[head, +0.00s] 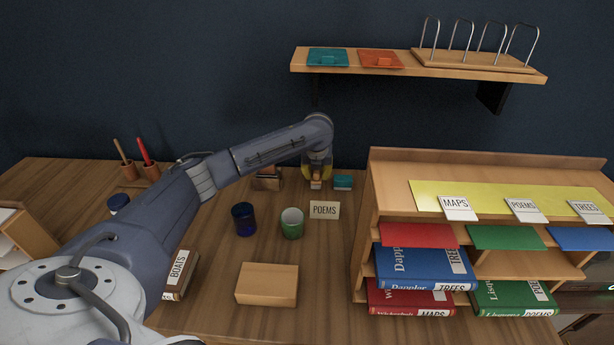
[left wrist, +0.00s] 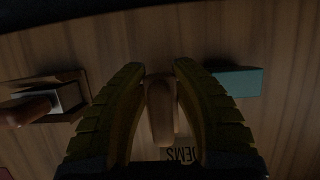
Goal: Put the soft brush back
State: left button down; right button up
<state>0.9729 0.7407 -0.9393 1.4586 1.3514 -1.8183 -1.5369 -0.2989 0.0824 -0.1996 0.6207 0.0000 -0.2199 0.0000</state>
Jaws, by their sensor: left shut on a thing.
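My left gripper (head: 316,172) reaches down over the back of the desk. In the left wrist view its two yellow ribbed fingers (left wrist: 157,68) are closed around a narrow, light wooden piece (left wrist: 160,112), which looks like the soft brush. In the head view only its pale lower end (head: 316,185) shows below the fingers. I cannot tell whether it touches the desk. A wooden item with a pale face (head: 268,179) lies just left of the gripper and also shows in the left wrist view (left wrist: 68,97). My right gripper is in neither view.
A teal block (head: 343,182) sits close right of the gripper. A POEMS card (head: 324,210), green cup (head: 292,223) and blue cup (head: 244,219) stand in front. A bookcase (head: 368,215) bounds the right; a wall shelf (head: 400,67) hangs above.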

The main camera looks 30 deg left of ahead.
aim_at(307, 182)
pick_arm(q)
jog(key=a+f, duration=0.2)
jog(key=a, duration=0.1)
jog(key=shift+s, duration=0.2)
jog(key=shift+a+f, duration=0.3)
jog(key=shift+f, duration=0.1)
jog(key=c, duration=1.1)
grip_release()
jog(key=v, duration=1.2)
